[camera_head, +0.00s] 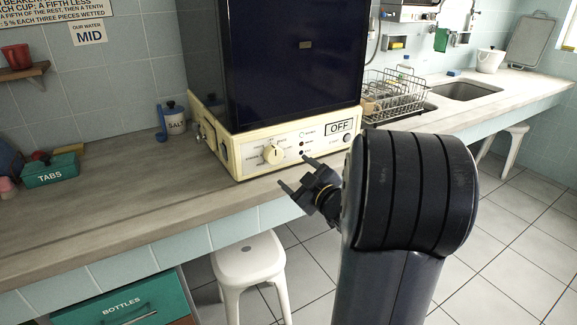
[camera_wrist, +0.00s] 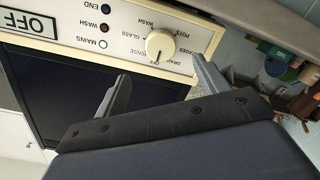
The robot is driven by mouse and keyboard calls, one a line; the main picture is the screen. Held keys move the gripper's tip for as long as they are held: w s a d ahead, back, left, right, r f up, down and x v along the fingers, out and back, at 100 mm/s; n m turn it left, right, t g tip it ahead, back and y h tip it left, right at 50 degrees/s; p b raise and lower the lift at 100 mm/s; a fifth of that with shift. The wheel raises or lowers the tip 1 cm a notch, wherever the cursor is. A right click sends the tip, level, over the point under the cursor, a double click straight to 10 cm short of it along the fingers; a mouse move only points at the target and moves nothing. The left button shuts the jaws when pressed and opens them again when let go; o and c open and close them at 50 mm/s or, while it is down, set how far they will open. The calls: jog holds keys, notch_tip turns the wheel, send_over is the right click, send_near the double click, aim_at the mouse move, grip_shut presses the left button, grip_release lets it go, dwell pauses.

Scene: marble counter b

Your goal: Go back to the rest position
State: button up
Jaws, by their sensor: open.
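My gripper (camera_head: 296,174) is open and empty in the head view. It hangs in front of the cream control panel of a dark-fronted machine on the counter, apart from it as far as I can tell. In the wrist view my gripper's two fingers (camera_wrist: 165,88) are spread with nothing between them. The machine (camera_head: 290,65) has a cream base with a round dial (camera_head: 273,154) and an OFF sign (camera_head: 339,127). In the wrist view the dial (camera_wrist: 160,45) lies just beyond the fingers.
The counter (camera_head: 110,210) runs along the wall, with a teal TABS box (camera_head: 50,172) and a SALT jar (camera_head: 174,120) left of the machine. A dish rack (camera_head: 395,95) and sink (camera_head: 465,90) lie right. A white stool (camera_head: 248,262) stands below the counter's front edge.

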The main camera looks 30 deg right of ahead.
aim_at(277, 157)
jog(key=shift+s, duration=0.4)
jog(key=shift+w, duration=0.15)
jog(key=w, duration=0.6)
jog(key=w+b, duration=0.1)
jog(key=w, duration=0.3)
jog(key=shift+w+a+f, duration=0.1)
jog(key=shift+a+f, duration=0.1)
jog(key=shift+a, duration=0.15)
jog(key=shift+w+r, duration=0.1)
jog(key=shift+w, duration=0.15)
jog(key=shift+m+p, duration=0.3)
jog(key=shift+p, duration=0.05)
jog(key=shift+s, duration=0.15)
